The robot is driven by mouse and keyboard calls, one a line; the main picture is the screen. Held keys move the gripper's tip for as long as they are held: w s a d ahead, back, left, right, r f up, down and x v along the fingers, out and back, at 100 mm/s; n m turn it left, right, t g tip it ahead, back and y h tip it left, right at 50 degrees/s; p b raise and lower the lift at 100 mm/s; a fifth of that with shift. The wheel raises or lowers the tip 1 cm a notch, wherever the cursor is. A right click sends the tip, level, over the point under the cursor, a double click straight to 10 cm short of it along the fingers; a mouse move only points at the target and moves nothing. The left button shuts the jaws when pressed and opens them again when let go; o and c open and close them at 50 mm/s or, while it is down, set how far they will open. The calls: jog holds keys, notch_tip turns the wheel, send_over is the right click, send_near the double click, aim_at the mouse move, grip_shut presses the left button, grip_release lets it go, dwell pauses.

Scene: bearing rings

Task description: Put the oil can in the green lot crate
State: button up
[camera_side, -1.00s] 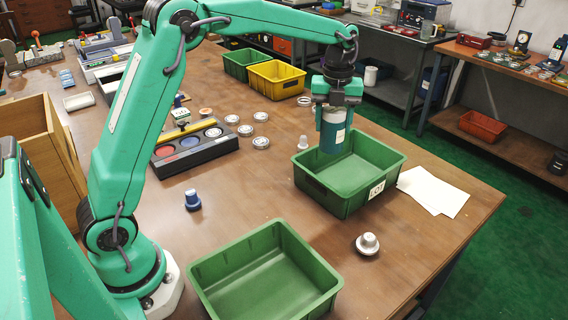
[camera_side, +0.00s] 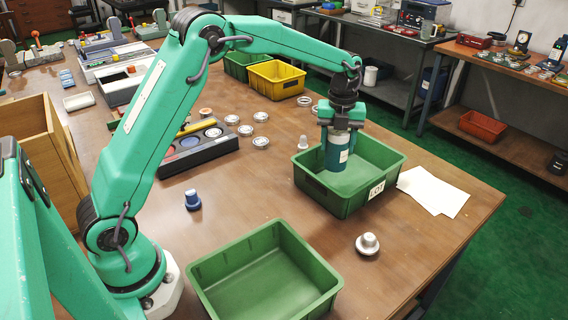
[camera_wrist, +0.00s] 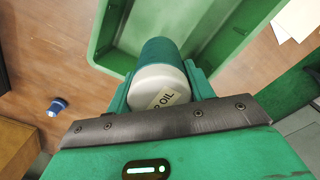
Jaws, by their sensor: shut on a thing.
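The oil can (camera_side: 337,152) is a dark teal cylinder with a pale label. In the wrist view its light end with "OIL" lettering (camera_wrist: 160,90) faces the camera. My gripper (camera_side: 338,130) is shut on the can and holds it upright. The green lot crate (camera_side: 342,207) has a white "LOT" tag on its near side. The can is inside the crate's opening, low near the crate floor; I cannot tell whether its base touches the floor. The crate's wall also shows in the wrist view (camera_wrist: 104,38).
A second green crate (camera_side: 205,290) stands empty in front. White papers (camera_side: 435,192) lie right of the lot crate. A dark ring holder (camera_side: 200,148) and loose rings lie at left.

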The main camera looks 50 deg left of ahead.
aim_at(335, 166)
jog(key=shift+f, duration=0.1)
jog(key=shift+f, duration=3.9)
jog(key=shift+f, duration=0.2)
jog(key=o, duration=1.1)
jog(key=shift+o, duration=0.2)
jog(key=shift+r, duration=0.15)
notch_tip(335, 166, up, 12)
jog(key=shift+r, duration=0.1)
jog(key=shift+s, duration=0.1)
